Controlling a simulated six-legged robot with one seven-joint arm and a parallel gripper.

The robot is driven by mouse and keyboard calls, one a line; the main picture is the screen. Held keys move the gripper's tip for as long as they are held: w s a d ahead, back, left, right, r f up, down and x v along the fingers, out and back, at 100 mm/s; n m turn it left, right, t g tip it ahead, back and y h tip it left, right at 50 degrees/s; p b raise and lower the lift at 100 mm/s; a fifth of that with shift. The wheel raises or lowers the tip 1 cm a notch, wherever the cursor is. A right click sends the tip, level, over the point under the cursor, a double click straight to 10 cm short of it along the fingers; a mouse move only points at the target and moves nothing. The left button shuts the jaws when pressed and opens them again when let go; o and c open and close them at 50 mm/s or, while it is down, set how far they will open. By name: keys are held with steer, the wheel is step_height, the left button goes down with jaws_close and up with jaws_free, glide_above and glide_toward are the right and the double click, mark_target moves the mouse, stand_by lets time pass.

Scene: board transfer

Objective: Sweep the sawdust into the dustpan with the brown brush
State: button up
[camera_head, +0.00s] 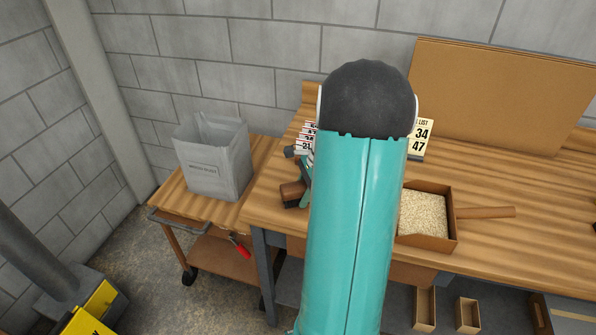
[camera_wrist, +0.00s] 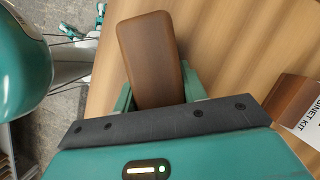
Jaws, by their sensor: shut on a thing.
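The brown brush (camera_head: 291,190) is at the left end of the workbench, its dark bristles (camera_head: 290,204) facing down. In the wrist view its brown wooden body (camera_wrist: 150,55) sits between the green fingers of my gripper (camera_wrist: 160,94), which is shut on it. My gripper is mostly hidden behind my teal arm in the head view. The brown dustpan (camera_head: 453,216), with its wooden handle (camera_head: 487,212) pointing right, lies on the bench to the right of my arm. Pale sawdust (camera_head: 422,213) fills the part of it that shows; my arm hides its left side.
Number cards (camera_head: 422,137) stand behind my arm. A large brown board (camera_head: 500,95) leans on the wall. A grey bin (camera_head: 215,160) stands on a wooden cart (camera_head: 165,195) to the left. A labelled brown block (camera_wrist: 291,99) is right of my gripper. The bench's right side is mostly clear.

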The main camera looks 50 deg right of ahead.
steer(key=shift+v, duration=1.05)
step_height(320, 180, up, 5)
steer(key=shift+s+a+r, duration=0.1)
steer(key=shift+a+r, duration=0.05)
steer(key=shift+r, duration=0.2)
